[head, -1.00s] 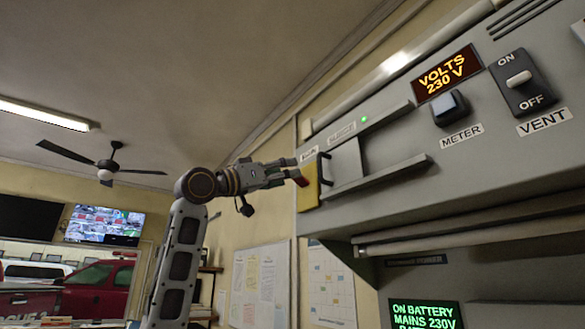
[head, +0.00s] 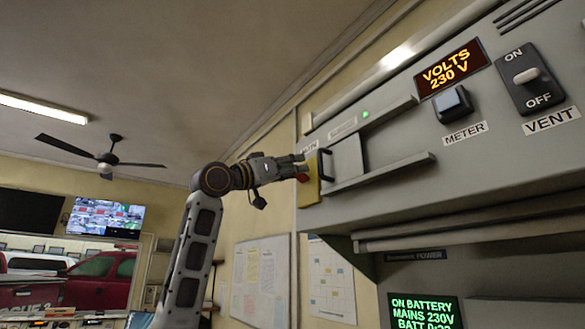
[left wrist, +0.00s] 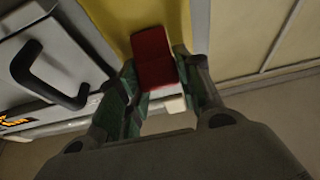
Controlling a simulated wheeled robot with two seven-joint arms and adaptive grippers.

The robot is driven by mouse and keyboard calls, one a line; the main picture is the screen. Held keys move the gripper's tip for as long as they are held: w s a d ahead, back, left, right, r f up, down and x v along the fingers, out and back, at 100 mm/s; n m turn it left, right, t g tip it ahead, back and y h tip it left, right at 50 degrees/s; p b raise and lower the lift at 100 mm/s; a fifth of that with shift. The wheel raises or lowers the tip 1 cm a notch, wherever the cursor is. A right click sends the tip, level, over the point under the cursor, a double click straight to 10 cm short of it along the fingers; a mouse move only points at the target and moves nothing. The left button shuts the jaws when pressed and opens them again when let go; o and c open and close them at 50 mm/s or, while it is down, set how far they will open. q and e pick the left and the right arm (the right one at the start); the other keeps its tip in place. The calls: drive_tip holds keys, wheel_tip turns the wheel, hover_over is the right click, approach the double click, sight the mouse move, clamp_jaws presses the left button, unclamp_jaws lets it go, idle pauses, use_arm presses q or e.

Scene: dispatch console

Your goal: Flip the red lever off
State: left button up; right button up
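The red lever (left wrist: 153,57) stands out from a yellow plate (left wrist: 112,14) in the left wrist view. In the head view the lever (head: 302,177) is a small red patch at the left end of the grey console, beside the yellow plate (head: 309,192). My left gripper (head: 299,168) is at the lever, its fingers apart. In the left wrist view the left gripper (left wrist: 156,70) has one finger on each side of the lever. I cannot tell whether either finger touches it. My right gripper is in neither view.
A black handle (left wrist: 50,80) juts out close beside the yellow plate. The open room lies to the left of the arm.

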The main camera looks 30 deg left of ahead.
use_arm(q)
drive_tip(key=c, duration=0.3)
drive_tip(key=shift+c, duration=0.2)
